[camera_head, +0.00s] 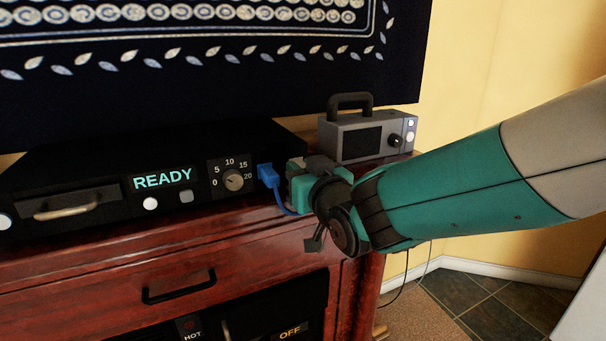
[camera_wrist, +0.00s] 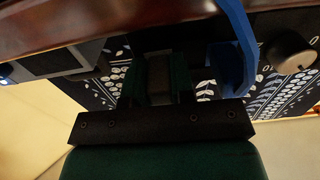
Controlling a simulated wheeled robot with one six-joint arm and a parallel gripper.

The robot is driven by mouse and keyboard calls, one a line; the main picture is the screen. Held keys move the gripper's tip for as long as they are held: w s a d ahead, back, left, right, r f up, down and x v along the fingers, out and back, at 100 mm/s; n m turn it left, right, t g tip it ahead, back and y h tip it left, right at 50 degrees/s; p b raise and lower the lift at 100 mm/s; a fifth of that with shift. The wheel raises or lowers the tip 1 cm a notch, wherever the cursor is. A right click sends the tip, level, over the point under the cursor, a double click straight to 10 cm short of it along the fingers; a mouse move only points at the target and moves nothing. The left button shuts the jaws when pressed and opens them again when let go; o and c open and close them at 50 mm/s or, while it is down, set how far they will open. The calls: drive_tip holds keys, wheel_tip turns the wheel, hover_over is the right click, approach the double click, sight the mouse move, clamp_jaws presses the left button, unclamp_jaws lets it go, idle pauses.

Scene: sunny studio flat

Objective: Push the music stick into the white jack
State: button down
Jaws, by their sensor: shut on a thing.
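My gripper (camera_head: 298,178) is at the right end of the black READY unit (camera_head: 110,182), beside a blue plug (camera_head: 268,176). In the wrist view my gripper (camera_wrist: 158,62) is shut on a small dark grey piece, seemingly the music stick (camera_wrist: 158,80). The stick is hidden behind my gripper in the head view. I cannot pick out the white jack for certain. The unit's front has a white round spot (camera_head: 150,203) below the READY display, and my gripper covers part of the area at its right end. I cannot tell whether the stick touches anything.
A blue cable (camera_wrist: 238,45) runs from the plug close beside my gripper. A grey box with a handle (camera_head: 362,136) stands behind my wrist. The unit's dial (camera_head: 233,180) is left of the plug. Both devices stand on a red wooden cabinet (camera_head: 120,270). A patterned dark cloth (camera_head: 200,85) hangs behind.

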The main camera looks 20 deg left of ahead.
idle(0.3)
drive_tip(key=shift+c, duration=2.1)
unclamp_jaws()
drive_tip(key=b+v, duration=0.3)
drive_tip(key=v, duration=0.4)
